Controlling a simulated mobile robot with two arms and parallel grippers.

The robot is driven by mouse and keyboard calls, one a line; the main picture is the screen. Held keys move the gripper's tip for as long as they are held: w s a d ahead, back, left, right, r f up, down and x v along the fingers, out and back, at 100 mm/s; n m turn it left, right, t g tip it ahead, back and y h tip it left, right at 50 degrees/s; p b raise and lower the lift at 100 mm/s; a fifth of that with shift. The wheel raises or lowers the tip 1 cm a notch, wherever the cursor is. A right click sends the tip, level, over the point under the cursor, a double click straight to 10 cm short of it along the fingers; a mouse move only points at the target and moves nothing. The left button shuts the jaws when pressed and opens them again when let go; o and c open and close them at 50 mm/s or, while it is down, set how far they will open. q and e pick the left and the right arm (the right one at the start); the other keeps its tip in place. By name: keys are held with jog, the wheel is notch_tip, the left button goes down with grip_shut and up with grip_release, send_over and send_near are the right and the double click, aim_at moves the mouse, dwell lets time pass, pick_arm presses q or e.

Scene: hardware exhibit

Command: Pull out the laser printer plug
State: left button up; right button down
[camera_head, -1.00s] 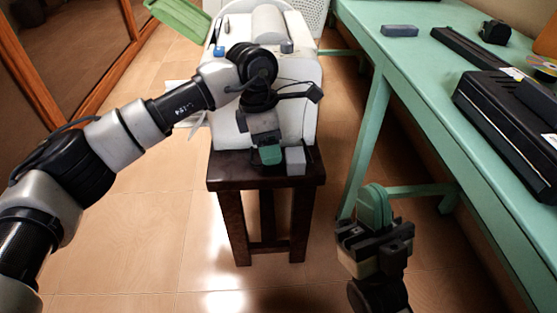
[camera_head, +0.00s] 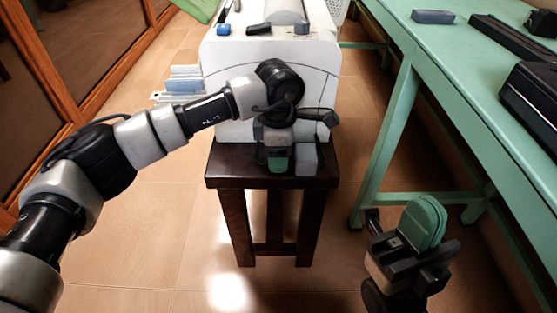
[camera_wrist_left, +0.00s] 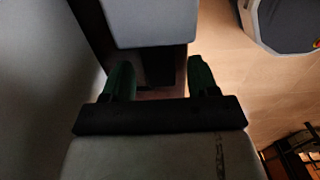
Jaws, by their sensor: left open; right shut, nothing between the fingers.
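The white laser printer (camera_head: 222,68) stands on a dark wooden stool (camera_head: 225,178). A small light grey block (camera_head: 307,158) sits by the printer's front at the stool top; I cannot tell whether it is the plug. My left gripper (camera_head: 278,162), with green fingertips, points down just left of this block in the head view. In the left wrist view, its fingers (camera_wrist_left: 160,78) are apart with nothing between them, and a pale grey block (camera_wrist_left: 150,22) lies just beyond the tips. My right gripper (camera_head: 425,222) is shut and empty, low at the right.
A green table (camera_head: 455,70) runs along the right, carrying a grey block (camera_head: 433,16) and black devices (camera_head: 530,95). Its leg stands between the stool and my right gripper. Tiled floor (camera_head: 140,235) is open left of the stool. Wooden-framed panels (camera_head: 70,60) line the left.

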aim_at(263, 167)
pick_arm(q)
jog(key=shift+f, duration=0.75)
grip_shut()
jog(key=shift+a, duration=1.7)
jog(key=shift+c, duration=1.8)
grip_release()
jog(key=o, duration=0.4)
jog(key=shift+a, duration=0.15)
jog(key=shift+c, duration=0.2)
jog(key=shift+r, duration=0.15)
